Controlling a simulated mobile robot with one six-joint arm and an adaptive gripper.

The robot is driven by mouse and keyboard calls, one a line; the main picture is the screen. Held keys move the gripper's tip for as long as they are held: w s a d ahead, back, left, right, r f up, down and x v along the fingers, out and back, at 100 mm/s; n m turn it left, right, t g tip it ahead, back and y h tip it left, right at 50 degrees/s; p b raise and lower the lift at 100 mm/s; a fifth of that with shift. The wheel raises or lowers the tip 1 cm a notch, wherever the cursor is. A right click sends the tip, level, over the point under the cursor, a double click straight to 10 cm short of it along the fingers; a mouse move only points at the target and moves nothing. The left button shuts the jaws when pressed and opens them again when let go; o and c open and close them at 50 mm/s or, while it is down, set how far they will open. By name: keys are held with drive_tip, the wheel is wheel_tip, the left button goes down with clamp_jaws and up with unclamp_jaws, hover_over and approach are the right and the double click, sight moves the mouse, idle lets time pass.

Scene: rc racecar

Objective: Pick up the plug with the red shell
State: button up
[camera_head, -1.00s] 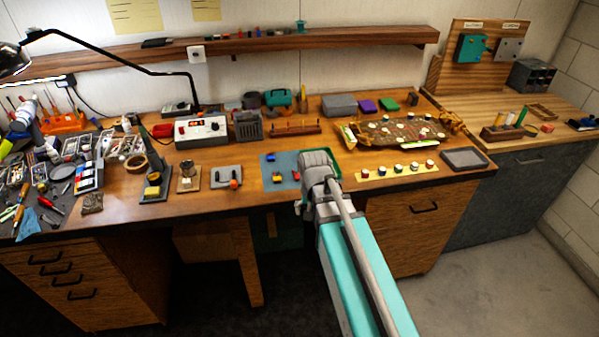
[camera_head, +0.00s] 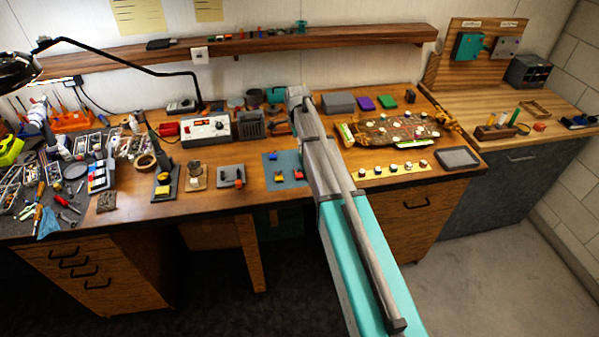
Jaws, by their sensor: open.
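A blue mat (camera_head: 284,165) lies on the workbench with small plug-like pieces on it. A small reddish piece (camera_head: 299,175), which looks like the plug with the red shell, sits at the mat's right side, close beside my arm in the picture. A yellow piece (camera_head: 279,177) is to its left and a blue piece is farther back on the mat. My arm crosses the picture from the lower right and its grey end reaches over the back of the bench. My gripper's fingers do not show; I cannot see them touching anything.
A white meter box (camera_head: 205,130) stands behind the mat to the left. A yellow strip (camera_head: 375,172) with several knobs and a grey tray (camera_head: 458,157) lie right of my arm. A wooden shelf (camera_head: 240,48) runs along the wall above. A lamp arm arches over the left side.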

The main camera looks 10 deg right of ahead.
drive_tip(key=shift+f, duration=0.1)
idle(0.3)
drive_tip(key=b, duration=0.9)
hover_over(298, 173)
drive_tip(key=f, duration=0.5)
drive_tip(key=w+f, duration=0.1)
drive_tip(key=f, duration=0.2)
drive_tip(key=shift+f, duration=0.25)
drive_tip(key=shift+f, duration=0.1)
drive_tip(key=shift+s+f+b, duration=0.2)
drive_tip(key=shift+f+b, duration=2.3)
drive_tip(key=shift+r, duration=0.1)
drive_tip(key=c, duration=0.7)
drive_tip(key=shift+c, duration=0.2)
